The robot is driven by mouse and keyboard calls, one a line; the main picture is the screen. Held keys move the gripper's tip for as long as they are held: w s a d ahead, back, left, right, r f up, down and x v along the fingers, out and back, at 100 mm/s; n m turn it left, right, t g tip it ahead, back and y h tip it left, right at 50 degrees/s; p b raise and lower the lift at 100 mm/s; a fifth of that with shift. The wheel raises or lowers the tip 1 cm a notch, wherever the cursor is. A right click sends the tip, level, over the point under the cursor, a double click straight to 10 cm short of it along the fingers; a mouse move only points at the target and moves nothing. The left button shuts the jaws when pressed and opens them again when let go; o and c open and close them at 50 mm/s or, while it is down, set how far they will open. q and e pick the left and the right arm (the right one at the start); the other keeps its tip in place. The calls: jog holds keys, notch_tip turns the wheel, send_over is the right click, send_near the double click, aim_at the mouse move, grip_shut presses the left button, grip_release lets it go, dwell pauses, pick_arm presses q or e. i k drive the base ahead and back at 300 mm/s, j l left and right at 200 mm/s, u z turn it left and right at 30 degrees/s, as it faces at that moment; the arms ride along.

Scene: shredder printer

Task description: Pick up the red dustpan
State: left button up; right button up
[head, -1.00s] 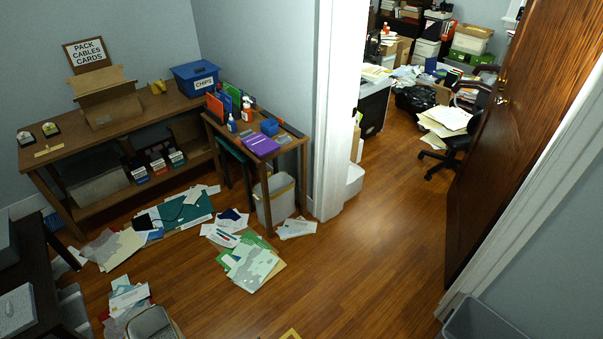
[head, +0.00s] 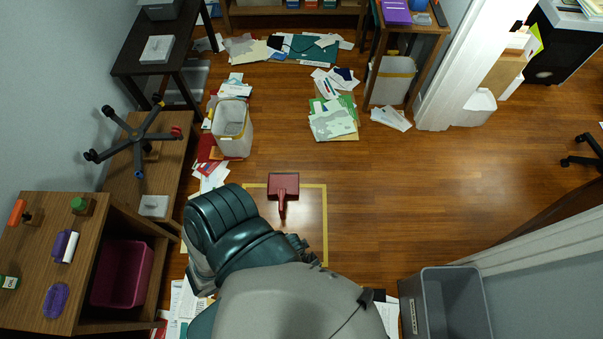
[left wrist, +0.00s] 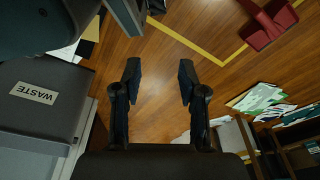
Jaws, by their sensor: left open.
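The red dustpan (head: 283,183) lies on the wooden floor inside a yellow taped outline (head: 325,210). Its handle points toward me in the head view. It also shows at the upper right of the left wrist view (left wrist: 268,28), partly cut off by the frame edge. My left gripper (left wrist: 159,80) is open and empty in the left wrist view, with bare floor beyond its fingers. The dustpan lies off to the right of its fingers, apart from them. In the head view my body hides most of this gripper. My right gripper is not in view.
A grey bin (head: 452,305) stands at the lower right; its WASTE label (left wrist: 34,92) shows in the left wrist view. A smaller bin (head: 232,128) and scattered papers (head: 332,119) lie beyond the dustpan. Shelving (head: 45,270) stands left. Floor right of the dustpan is clear.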

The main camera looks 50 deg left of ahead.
aim_at(281, 186)
jog(key=l+u, duration=0.15)
jog(key=u, duration=0.25)
jog(key=l+u, duration=0.15)
jog(key=u, duration=0.25)
jog(key=l+u, duration=0.15)
jog(key=u, duration=0.25)
jog(key=l+u, duration=0.15)
jog(key=u, duration=0.8)
jog(key=i+l+u, duration=0.3)
jog(key=i+l, duration=0.2)
jog(key=i, duration=0.2)
